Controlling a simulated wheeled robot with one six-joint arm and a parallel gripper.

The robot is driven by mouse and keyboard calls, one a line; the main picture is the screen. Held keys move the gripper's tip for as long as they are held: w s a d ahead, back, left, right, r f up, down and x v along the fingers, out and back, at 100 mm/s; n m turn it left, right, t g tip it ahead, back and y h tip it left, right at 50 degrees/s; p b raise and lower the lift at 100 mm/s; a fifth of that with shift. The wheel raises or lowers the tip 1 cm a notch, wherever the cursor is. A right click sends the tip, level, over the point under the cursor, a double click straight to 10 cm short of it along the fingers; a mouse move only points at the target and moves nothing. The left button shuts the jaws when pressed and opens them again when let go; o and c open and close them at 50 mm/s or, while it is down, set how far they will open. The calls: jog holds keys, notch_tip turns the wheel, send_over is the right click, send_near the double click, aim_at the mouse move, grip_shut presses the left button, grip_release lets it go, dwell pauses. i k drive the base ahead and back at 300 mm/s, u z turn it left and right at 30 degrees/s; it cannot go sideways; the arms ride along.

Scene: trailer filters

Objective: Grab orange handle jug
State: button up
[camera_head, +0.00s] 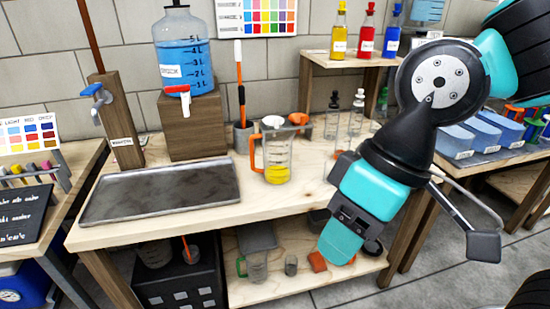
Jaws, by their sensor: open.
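The orange handle jug (277,157) is a clear measuring jug with yellow liquid in its bottom. It stands upright on the wooden workbench, right of the metal tray, with its orange handle on its left side. My gripper (418,215) is open, in front of the bench and to the right of the jug, nearer the camera. One grey finger pad on its bent link shows clearly at the right. The other finger is hard to make out against the teal and black wrist. My gripper is apart from the jug.
A metal tray (160,190) lies left of the jug. Behind stand a blue-filled dispenser (182,60) on a wooden block and a holder with brushes (241,135). Small bottles (357,112) stand to the jug's right. A green-handled jug (254,266) sits on the lower shelf.

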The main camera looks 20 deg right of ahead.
aim_at(277, 140)
jog(key=k, duration=0.6)
jog(key=z, duration=0.05)
jog(key=i, duration=1.3)
jog(key=u, duration=0.8)
jog(key=i, duration=0.3)
jog(key=u, duration=0.3)
